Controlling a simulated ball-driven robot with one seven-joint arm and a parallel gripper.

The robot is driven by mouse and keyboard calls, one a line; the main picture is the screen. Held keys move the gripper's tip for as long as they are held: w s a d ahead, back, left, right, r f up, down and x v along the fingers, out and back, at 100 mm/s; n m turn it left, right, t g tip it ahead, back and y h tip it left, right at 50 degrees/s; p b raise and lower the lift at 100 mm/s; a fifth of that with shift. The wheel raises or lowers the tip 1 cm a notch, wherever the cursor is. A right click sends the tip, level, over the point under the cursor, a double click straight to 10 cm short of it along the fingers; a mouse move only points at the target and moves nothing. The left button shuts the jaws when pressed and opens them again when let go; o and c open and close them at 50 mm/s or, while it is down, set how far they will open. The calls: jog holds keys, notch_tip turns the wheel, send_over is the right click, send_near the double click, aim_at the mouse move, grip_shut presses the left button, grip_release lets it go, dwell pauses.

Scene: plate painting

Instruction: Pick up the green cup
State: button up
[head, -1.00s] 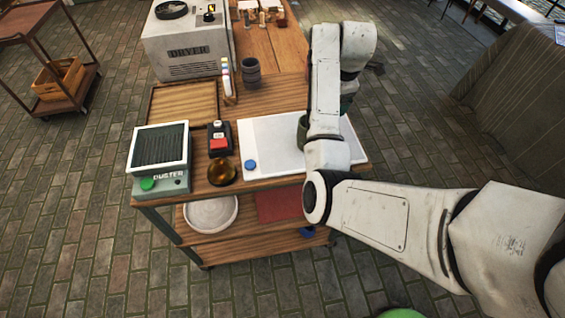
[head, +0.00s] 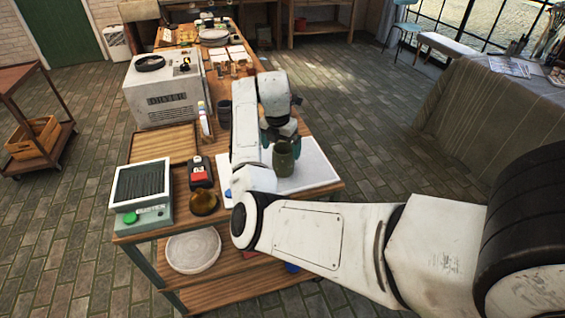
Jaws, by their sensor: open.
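The green cup (head: 284,160) stands upright on the white board (head: 318,170) at the right side of the wooden cart top. My gripper (head: 279,137) is open, just behind the cup's rim in the head view. Its dark green fingers show partly. I cannot tell whether they touch the cup. My white forearm comes down left of the cup and hides part of the board.
A white plate (head: 193,250) lies on the lower shelf.

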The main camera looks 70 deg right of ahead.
jog(key=f, duration=0.5)
jog(key=shift+s+d, duration=0.2)
jog(key=shift+s, duration=0.15)
jog(key=c, duration=1.4)
jog(key=shift+r, duration=0.15)
